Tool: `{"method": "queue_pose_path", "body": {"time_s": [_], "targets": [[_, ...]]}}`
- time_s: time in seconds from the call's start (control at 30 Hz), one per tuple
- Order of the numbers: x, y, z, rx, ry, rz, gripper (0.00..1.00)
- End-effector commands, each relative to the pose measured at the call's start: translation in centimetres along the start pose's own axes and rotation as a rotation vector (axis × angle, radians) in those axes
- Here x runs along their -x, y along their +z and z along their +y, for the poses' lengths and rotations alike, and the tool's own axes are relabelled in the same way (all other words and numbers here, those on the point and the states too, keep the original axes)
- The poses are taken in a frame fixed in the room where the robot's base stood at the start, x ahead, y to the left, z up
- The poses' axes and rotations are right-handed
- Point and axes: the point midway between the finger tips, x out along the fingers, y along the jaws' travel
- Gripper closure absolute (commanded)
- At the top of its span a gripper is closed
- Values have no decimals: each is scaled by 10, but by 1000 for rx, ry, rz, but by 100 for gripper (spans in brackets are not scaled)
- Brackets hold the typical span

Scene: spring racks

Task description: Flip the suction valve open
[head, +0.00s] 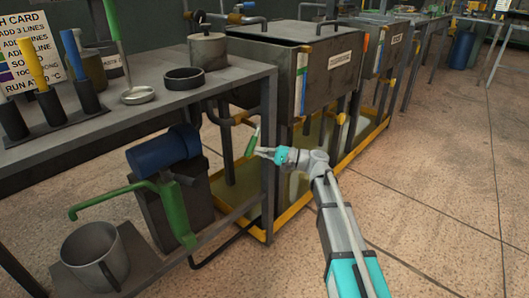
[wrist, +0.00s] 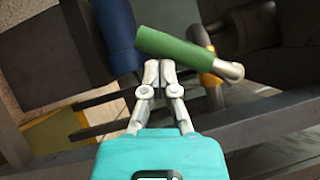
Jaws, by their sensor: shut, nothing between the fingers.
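The suction valve lever has a green grip (head: 252,141), seen in the head view beside the bench's right front leg. In the wrist view the green grip (wrist: 172,46) lies slantwise just beyond my fingertips, with a pale metal end (wrist: 228,70) at its right. My gripper (head: 262,152) is shut and empty, its tips close to the grip's lower part. In the wrist view my gripper (wrist: 159,65) points at the grip's lower edge; I cannot tell whether they touch. The valve body behind the lever is mostly hidden.
The bench leg (head: 268,160) stands right by my gripper. A blue motor pump (head: 163,149) with a green pipe sits on the lower shelf at left. Steel tanks (head: 335,70) stand in a yellow-edged tray (head: 345,155). The tiled floor at right is clear.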

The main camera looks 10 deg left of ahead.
Motion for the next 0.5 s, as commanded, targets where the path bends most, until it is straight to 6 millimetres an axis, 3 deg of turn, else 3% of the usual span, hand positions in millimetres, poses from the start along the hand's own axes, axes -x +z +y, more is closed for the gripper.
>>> {"method": "queue_pose_path", "body": {"time_s": [0.5], "targets": [[-23, 26, 1, -42, -23, -18, 100]]}}
